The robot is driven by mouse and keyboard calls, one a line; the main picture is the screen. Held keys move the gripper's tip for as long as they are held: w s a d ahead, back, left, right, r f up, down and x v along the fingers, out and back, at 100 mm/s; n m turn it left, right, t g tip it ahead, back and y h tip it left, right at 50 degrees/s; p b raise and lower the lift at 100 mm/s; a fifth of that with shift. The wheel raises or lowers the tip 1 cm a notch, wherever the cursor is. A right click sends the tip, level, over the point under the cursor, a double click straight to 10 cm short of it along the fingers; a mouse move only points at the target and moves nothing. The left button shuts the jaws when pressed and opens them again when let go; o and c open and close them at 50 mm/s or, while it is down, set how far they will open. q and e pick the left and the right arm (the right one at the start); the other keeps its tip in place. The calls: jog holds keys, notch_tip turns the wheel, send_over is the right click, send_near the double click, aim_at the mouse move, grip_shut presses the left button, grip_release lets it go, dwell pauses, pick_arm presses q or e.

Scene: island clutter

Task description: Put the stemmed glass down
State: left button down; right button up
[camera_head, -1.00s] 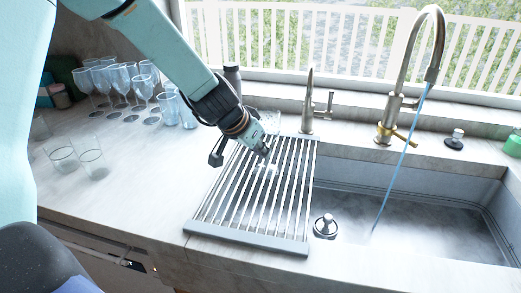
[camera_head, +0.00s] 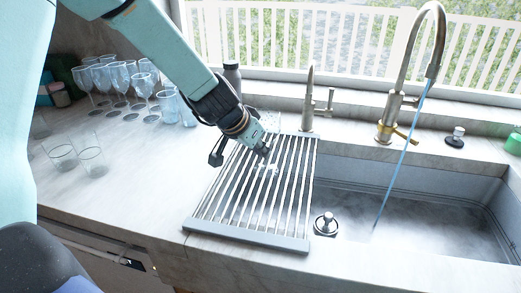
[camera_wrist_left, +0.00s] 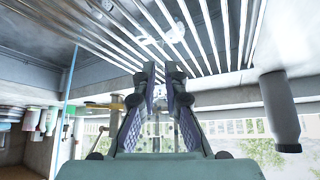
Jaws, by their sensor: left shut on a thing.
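The stemmed glass is clear and hard to make out. A bright glassy patch of it shows at the drying rack's bars (camera_head: 268,168), just below my left fingertips, and in the left wrist view (camera_wrist_left: 165,36). My left gripper (camera_head: 264,152) points down over the back half of the rack (camera_head: 246,237). Its fingers (camera_wrist_left: 164,78) are close together, shut on the glass. I cannot tell whether the glass's foot touches the bars. My right gripper is not in view.
Several stemmed glasses (camera_head: 119,76) stand at the back left, and tumblers (camera_head: 92,161) nearer. The rack's front bars are clear.

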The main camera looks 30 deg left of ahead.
pick_arm(q)
jog(key=c, duration=1.4)
grip_release()
jog(key=shift+f, duration=0.1)
jog(key=shift+o, duration=0.2)
